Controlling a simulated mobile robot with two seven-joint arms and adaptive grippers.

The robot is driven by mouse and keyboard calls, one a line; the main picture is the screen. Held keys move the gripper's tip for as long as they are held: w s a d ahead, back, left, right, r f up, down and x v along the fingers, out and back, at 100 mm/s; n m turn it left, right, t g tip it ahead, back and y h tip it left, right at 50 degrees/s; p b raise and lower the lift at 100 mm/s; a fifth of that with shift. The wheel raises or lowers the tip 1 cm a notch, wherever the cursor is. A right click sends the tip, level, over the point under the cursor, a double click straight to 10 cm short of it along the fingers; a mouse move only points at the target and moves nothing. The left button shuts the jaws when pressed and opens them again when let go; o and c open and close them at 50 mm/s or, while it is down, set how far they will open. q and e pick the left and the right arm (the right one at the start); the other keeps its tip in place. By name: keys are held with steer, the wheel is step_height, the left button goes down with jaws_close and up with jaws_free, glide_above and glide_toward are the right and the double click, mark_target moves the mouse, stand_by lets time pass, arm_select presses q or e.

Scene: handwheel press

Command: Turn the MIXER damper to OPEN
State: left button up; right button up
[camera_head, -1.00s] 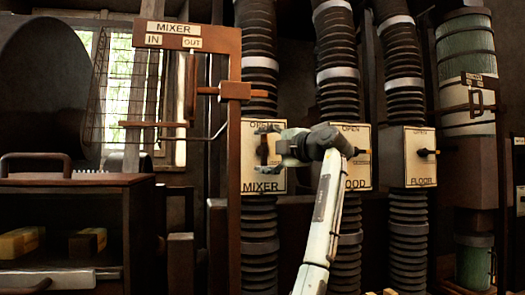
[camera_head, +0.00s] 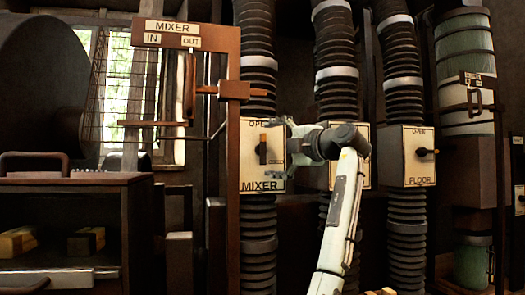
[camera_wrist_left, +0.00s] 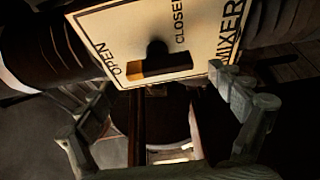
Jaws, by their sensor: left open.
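The MIXER damper is a cream box (camera_head: 250,174) on the leftmost black corrugated duct. Its dark lever (camera_head: 263,154) stands upright in the head view, with its orange tip at the top under the partly hidden OPEN label. In the left wrist view the lever (camera_wrist_left: 168,64) has its yellow-orange tip toward the OPEN lettering and away from CLOSED. My left gripper (camera_head: 284,142) is open, just right of the lever, with a visible gap between them. In the left wrist view my open fingers (camera_wrist_left: 155,92) show nothing between them. My right gripper is not in view.
The middle damper box (camera_head: 365,176) is partly hidden behind my left gripper and wrist. The FLOOR damper box (camera_head: 405,170) stands farther right. A brown post frame with a MIXER IN/OUT sign (camera_head: 173,27) stands just left of the MIXER damper.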

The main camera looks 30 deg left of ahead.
arm_select(q)
steer(key=v, duration=0.8)
